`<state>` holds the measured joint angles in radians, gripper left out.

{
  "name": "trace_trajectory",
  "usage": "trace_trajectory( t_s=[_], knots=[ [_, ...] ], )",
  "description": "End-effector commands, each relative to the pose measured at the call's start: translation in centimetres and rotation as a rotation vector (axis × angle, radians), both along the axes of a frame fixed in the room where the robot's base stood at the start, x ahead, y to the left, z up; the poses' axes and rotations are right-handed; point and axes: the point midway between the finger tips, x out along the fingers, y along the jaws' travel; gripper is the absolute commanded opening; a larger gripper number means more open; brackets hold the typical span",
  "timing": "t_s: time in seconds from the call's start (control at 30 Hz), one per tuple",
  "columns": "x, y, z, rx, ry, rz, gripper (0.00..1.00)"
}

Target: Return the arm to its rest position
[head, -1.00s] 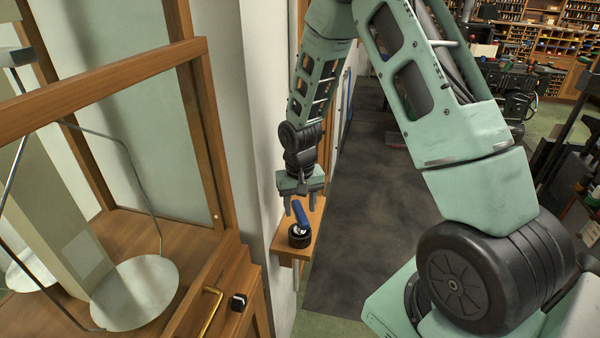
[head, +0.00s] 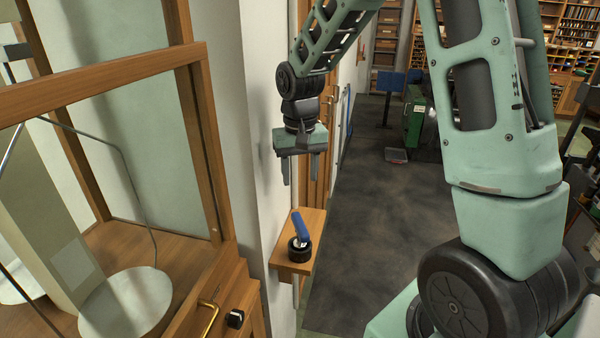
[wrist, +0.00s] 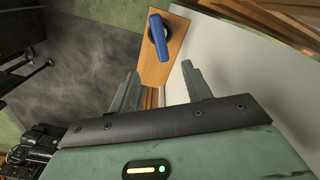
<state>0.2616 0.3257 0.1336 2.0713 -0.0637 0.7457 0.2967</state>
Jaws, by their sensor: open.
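My gripper (head: 301,170) points down above a small wooden wall shelf (head: 284,265) in the head view. Its two fingers are apart with nothing between them. A blue-handled tool (head: 300,222) with a round black base stands on the shelf below the fingertips, clear of them. In the wrist view my gripper (wrist: 157,83) is open, and the blue handle (wrist: 158,38) lies beyond the fingertips on the wooden shelf (wrist: 174,58). My arm is bent, with the forearm reaching down from the top of the head view.
A wood-framed glass case (head: 200,150) with a round metal pan (head: 125,305) stands at the left, close to the shelf. A pale wall (head: 262,130) runs behind the gripper. The dark floor mat (head: 375,230) to the right is clear. A green machine (head: 415,115) stands farther back.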

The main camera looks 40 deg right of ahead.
Motion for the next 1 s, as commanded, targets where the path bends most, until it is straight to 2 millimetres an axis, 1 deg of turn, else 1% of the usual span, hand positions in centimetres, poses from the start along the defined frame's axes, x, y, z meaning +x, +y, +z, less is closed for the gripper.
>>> trace_trajectory(
  t_s=[0.4, 0.47, 0.57, 0.73, 0.97, 1.0],
  knots=[
    [0.0, 0.0, 0.0, 0.000, 0.000, 0.000, 0.49],
    [-0.6, 0.5, 0.0, -0.003, -0.009, 0.021, 0.49],
    [-2.3, 1.8, 0.2, -0.011, -0.045, 0.088, 0.49],
    [-6.2, 4.2, 0.2, -0.028, -0.129, 0.231, 0.49],
    [-11.3, 6.3, -0.2, -0.044, -0.229, 0.391, 0.49],
    [-11.4, 7.9, -0.7, -0.034, -0.222, 0.437, 0.49]
  ],
)
